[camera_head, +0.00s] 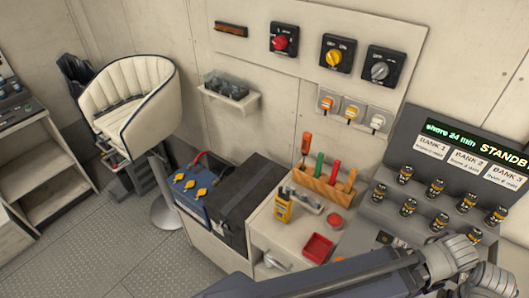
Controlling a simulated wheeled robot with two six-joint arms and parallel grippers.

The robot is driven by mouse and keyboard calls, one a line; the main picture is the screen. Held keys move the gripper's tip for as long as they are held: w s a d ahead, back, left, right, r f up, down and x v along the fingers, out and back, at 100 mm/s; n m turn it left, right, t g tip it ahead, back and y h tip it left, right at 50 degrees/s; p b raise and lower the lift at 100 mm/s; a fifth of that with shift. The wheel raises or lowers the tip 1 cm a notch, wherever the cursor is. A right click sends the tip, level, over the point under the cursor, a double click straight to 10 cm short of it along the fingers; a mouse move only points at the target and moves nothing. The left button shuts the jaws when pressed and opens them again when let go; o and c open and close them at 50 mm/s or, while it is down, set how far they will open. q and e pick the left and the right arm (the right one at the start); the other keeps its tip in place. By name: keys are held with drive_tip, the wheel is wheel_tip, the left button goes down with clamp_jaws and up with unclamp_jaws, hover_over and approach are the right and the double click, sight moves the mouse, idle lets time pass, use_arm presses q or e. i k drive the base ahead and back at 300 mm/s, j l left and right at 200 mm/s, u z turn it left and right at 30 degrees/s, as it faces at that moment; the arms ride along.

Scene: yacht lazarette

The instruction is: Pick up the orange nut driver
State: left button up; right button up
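The orange-handled driver (306,143) stands upright at the left end of a wooden rack (322,187) on the cream cabinet top. Its lower part is hidden in the rack. A green-handled tool (319,165), a red-handled tool (334,172) and a wooden-handled tool (350,179) stand in the same rack to its right. Links of my arm cross the bottom right of the view, in front of and below the cabinet. Neither of my grippers shows in the view.
A yellow meter (283,208), a red tray (318,247) and a red round item (334,221) sit before the rack. A battery box (246,198) stands left. A sloped console (430,205) with several knobs stands right. Switches line the wall behind.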

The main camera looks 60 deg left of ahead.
sight(306, 137)
drive_tip(key=u, duration=1.6)
drive_tip(key=j+z, duration=0.7)
drive_tip(key=j, duration=0.25)
